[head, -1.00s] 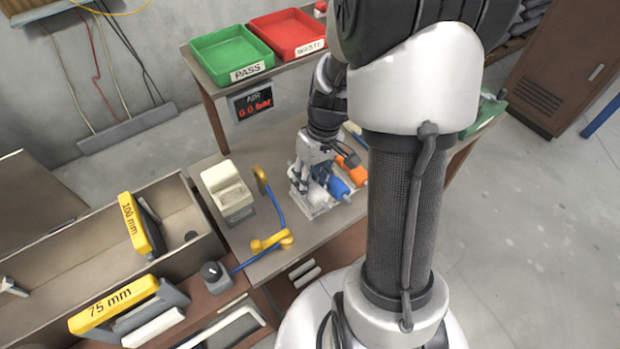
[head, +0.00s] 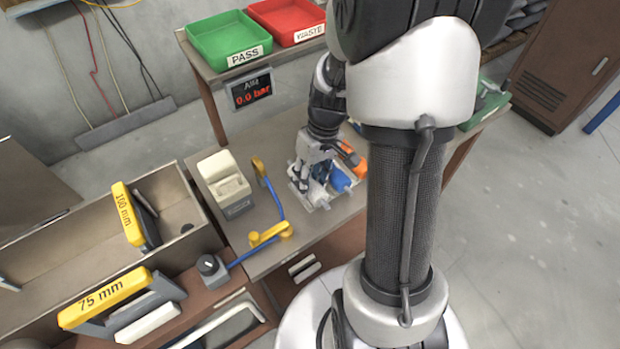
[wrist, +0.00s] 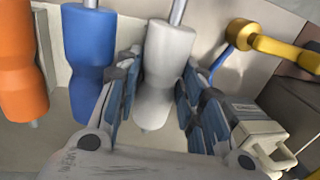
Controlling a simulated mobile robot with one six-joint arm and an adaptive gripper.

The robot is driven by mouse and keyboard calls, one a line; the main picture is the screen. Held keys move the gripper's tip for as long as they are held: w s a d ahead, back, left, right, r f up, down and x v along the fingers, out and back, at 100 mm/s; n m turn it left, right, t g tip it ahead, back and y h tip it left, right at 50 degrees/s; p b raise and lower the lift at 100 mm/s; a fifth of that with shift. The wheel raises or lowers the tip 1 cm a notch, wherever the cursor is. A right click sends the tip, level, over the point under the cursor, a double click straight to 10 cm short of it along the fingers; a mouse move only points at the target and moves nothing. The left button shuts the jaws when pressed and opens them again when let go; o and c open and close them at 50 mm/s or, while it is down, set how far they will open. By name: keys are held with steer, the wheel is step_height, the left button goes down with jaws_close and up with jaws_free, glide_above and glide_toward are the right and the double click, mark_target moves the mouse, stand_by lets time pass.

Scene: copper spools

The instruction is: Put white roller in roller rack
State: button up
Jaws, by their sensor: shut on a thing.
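The white roller (wrist: 165,65) stands between the two finger pads of my gripper (wrist: 160,85) in the wrist view, with a metal shaft end at its top. My gripper is shut on it. In the head view my gripper (head: 318,172) is low over the roller rack (head: 322,207), a pale grey frame on the bench, and the white roller (head: 317,193) shows only in part. The blue roller (wrist: 87,50) is beside it, close to my left finger. The orange roller (wrist: 18,60) is further left. Whether the white roller rests in its seats is hidden.
A blue-handled yellow lever (head: 268,235) and a beige box device (head: 225,183) stand left of the rack on the bench (head: 262,262). Green PASS (head: 228,42) and red WASTE (head: 288,22) trays are behind. The air display (head: 250,90) reads 0.0 bar.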

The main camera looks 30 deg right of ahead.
steer(key=shift+f, duration=0.25)
steer(key=o, duration=1.3)
steer(key=shift+r, duration=0.1)
steer(key=r, duration=0.4)
steer(key=d+r, duration=0.1)
steer(key=r, duration=0.2)
steer(key=d+r, duration=0.1)
steer(key=r, duration=0.3)
steer(key=shift+d+r, duration=0.1)
steer(key=shift+r, duration=0.25)
steer(key=s+a+r+t, duration=0.1)
steer(key=s+a+r, duration=0.1)
steer(key=s+a, duration=0.2)
steer(key=s+a+r+t+h, duration=0.1)
steer(key=s+a+r+t, duration=0.1)
steer(key=s+a+r, duration=0.1)
steer(key=s+a+r+t+h, duration=0.1)
steer(key=s+a+r, duration=0.2)
steer(key=s+a, duration=0.3)
steer(key=shift+a+r+t, duration=0.15)
steer(key=shift+t, duration=0.15)
